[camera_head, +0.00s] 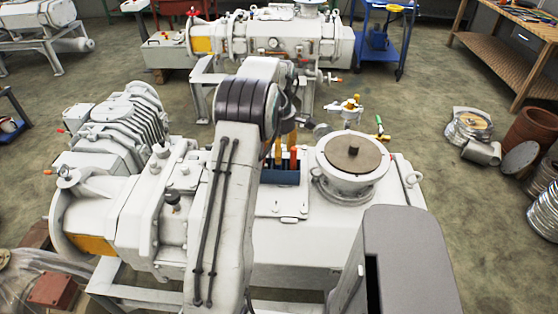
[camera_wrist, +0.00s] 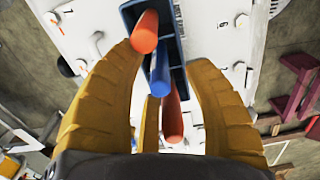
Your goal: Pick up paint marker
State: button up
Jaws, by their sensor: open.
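A blue holder (camera_head: 282,176) stands on the white machine (camera_head: 260,215), holding upright pens in the head view. In the wrist view the blue holder (camera_wrist: 178,22) contains an orange-red pen (camera_wrist: 145,30), a blue pen (camera_wrist: 160,72) and another red-orange pen (camera_wrist: 172,115). I cannot tell which is the paint marker. My gripper (camera_wrist: 160,62) has its yellow-brown fingers spread on both sides of the pens, with nothing held. In the head view my arm hides most of it.
A round white flange with a brown lid (camera_head: 353,155) rises right of the holder. A small brass-and-white valve (camera_head: 347,109) and a green-handled item (camera_head: 380,128) lie behind it. A finned pump (camera_head: 125,120) is at left.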

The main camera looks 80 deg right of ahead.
jog(key=shift+f, duration=1.3)
grip_shut()
